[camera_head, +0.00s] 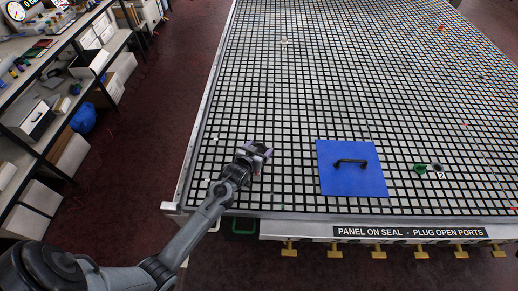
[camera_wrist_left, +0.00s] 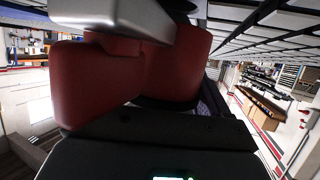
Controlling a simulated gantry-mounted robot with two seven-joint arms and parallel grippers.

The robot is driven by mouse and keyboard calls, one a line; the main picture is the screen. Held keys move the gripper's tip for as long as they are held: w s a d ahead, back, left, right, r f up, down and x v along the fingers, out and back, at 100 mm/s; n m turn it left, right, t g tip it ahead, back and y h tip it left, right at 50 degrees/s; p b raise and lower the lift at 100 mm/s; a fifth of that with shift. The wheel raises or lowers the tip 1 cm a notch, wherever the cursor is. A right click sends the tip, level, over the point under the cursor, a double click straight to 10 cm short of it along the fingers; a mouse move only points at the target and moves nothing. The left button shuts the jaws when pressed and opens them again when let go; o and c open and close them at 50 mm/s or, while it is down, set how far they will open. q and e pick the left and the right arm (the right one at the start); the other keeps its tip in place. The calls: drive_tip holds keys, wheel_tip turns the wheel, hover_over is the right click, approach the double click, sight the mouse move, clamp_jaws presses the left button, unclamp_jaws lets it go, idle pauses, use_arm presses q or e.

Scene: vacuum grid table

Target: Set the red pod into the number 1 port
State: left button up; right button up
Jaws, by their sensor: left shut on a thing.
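My left gripper (camera_head: 256,151) is low over the front left part of the grid table, with purple and grey parts showing around it. In the left wrist view, large dark red rounded shapes (camera_wrist_left: 95,85) fill the middle beside a grey metal part. I take them for the red pod, held close to the gripper; its outline is partly hidden. In the head view the pod is hidden by the gripper. Small green (camera_head: 420,168) and purple-and-white (camera_head: 437,168) pieces lie on the right. I cannot read a port number. My right gripper is out of view.
A blue square panel (camera_head: 332,182) with a black handle lies on the grid table near its front edge. The grid is mostly clear behind it. A loaded shelf (camera_head: 45,140) stands on the left, across the dark red floor.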

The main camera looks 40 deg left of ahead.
use_arm(q)
drive_tip(key=shift+f, duration=0.3)
drive_tip(key=shift+f, duration=0.25)
idle(1.0)
idle(0.4)
drive_tip(key=o, duration=1.2)
drive_tip(key=shift+c, duration=0.2)
drive_tip(key=shift+o, duration=0.2)
drive_tip(key=shift+f, duration=0.1)
